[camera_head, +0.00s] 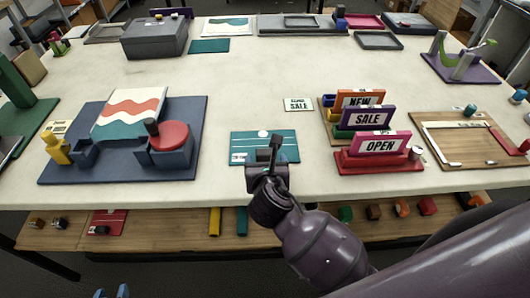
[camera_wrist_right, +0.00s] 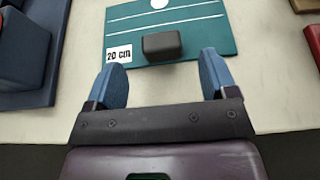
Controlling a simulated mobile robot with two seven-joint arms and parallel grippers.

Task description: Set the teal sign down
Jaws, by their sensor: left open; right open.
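A teal board (camera_head: 239,148) with white lines and a white dot lies flat near the table's front edge. In the right wrist view the teal board (camera_wrist_right: 205,40) bears a "20 cm" label and a small dark block (camera_wrist_right: 162,45). My right gripper (camera_wrist_right: 162,68) is open and empty, its blue fingers either side of the board's near edge, short of the block. In the head view my right gripper (camera_head: 268,158) partly hides the board. My left gripper (camera_head: 111,293) is open at the bottom left edge, away from the table. I cannot pick out an upright teal sign.
Right of the board, a magenta OPEN sign (camera_head: 380,146), a purple SALE sign (camera_head: 367,118) and an orange NEW sign (camera_head: 359,99) stand in stands. A dark blue base (camera_head: 62,170) with a red round piece (camera_head: 168,137) is left.

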